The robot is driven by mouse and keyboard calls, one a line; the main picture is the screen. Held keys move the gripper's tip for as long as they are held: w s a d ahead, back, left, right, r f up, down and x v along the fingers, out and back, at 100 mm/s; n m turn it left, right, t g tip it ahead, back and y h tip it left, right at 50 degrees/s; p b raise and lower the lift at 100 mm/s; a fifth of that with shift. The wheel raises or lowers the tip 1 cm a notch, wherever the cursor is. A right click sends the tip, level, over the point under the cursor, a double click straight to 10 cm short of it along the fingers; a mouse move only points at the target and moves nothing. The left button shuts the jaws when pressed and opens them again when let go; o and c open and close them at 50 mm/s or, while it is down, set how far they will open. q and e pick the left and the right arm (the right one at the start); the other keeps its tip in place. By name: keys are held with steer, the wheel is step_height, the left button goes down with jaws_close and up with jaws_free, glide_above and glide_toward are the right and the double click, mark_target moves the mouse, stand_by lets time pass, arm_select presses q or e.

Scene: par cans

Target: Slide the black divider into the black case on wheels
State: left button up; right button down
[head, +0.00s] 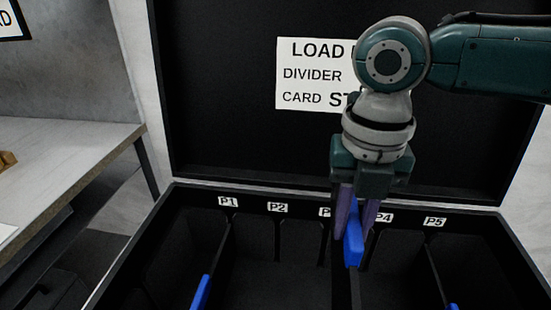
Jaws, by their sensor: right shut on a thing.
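The black case (258,196) stands open in front of me. Slot labels P1, P2, P4 and P5 show along its back wall; a label between P2 and P4 is mostly covered by my gripper. My right gripper (355,232) points down over the case and is shut on the blue grip (353,247) of the black divider (345,290). The divider's dark panel hangs below the grip, upright, between P2 and P4. Its lower edge is out of view, and I cannot tell whether it sits in a slot. The left gripper is not in view.
Two more dividers with blue grips stand in the case, one near P1 (201,292) and one near P5 (453,307). The raised lid (230,130) carries a white sign (312,75), partly behind my right arm. A grey table (70,150) stands at the left.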

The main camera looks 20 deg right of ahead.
mark_target(336, 286)
steer(key=shift+f+b, duration=1.9)
steer(key=shift+b, duration=0.3)
steer(key=shift+f+b, duration=2.5)
steer(key=shift+f, duration=1.5)
steer(key=shift+f+b, duration=1.3)
steer(key=shift+f, duration=0.55)
step_height(336, 286, down, 11)
steer(key=b, duration=0.8)
steer(key=shift+r, duration=0.1)
steer(key=c, duration=0.9)
jaws_free()
steer(key=shift+o, duration=1.1)
